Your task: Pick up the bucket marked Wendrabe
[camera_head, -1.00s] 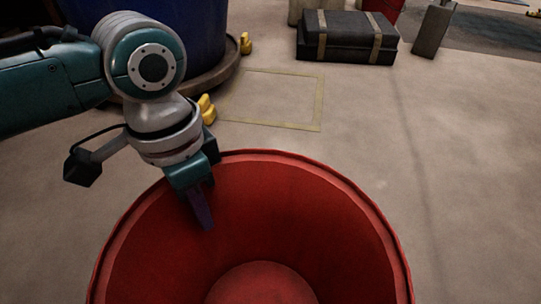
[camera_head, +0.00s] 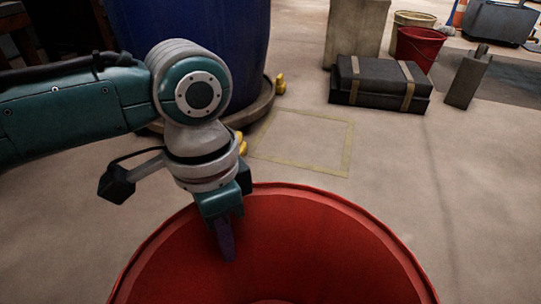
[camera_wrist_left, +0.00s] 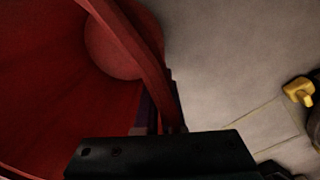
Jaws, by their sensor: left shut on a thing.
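A large red bucket (camera_head: 310,245) fills the bottom of the head view, open side up, and looks empty where I can see into it. No marking shows on the part in view. My left gripper (camera_head: 234,214) points down at its far rim, one finger inside the bucket. In the left wrist view the bucket (camera_wrist_left: 55,100) fills the left side, and my left gripper (camera_wrist_left: 160,118) is shut on its rim, one finger on each side. The bucket's underside and outer front are hidden. My right gripper is not in view.
A blue vat (camera_head: 195,45) stands on a round base with yellow fittings (camera_head: 280,84) behind my left arm. A yellow outline (camera_head: 347,150) marks the floor. A dark case (camera_head: 380,84), a smaller red bucket (camera_head: 418,48) and a grey canister (camera_head: 467,78) stand farther back.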

